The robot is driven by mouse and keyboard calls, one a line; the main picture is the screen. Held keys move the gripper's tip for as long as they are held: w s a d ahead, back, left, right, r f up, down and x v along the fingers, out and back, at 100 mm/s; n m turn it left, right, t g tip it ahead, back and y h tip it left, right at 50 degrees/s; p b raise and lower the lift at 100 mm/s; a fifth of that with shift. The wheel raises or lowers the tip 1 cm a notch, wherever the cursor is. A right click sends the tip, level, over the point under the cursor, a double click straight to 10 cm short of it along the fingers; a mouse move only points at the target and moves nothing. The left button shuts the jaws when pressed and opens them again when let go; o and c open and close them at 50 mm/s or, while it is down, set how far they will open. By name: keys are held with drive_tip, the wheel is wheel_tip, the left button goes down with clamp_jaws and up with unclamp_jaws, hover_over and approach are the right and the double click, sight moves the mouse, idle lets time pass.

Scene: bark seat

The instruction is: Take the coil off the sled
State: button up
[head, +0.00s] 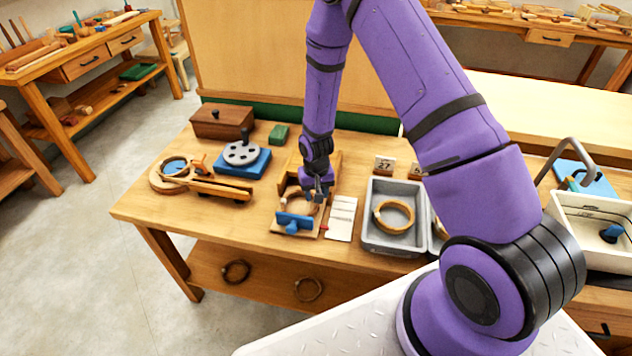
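The sled (310,226) looks to be the wooden frame near the middle of the bench, with a blue handle-like part (292,222) at its front. A pale brown ring that looks like the coil (287,201) lies on it, partly hidden by my gripper. My gripper (319,197) points down over the sled, at the right side of the ring. I cannot tell whether its fingers touch the ring, or whether they are open or shut.
A grey tray (369,238) to the right holds another wooden ring (395,215). A white card (342,218) lies between tray and sled. To the left are a blue block with a grey disc (241,153), a wooden fixture (218,187) and a brown box (222,122). Bare bench (150,210) shows front left.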

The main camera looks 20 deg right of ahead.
drive_tip(key=shift+f, duration=1.4)
clamp_jaws()
drive_tip(key=shift+w, duration=0.1)
drive_tip(key=shift+w+d, duration=0.5)
drive_tip(key=shift+w, duration=0.2)
unclamp_jaws()
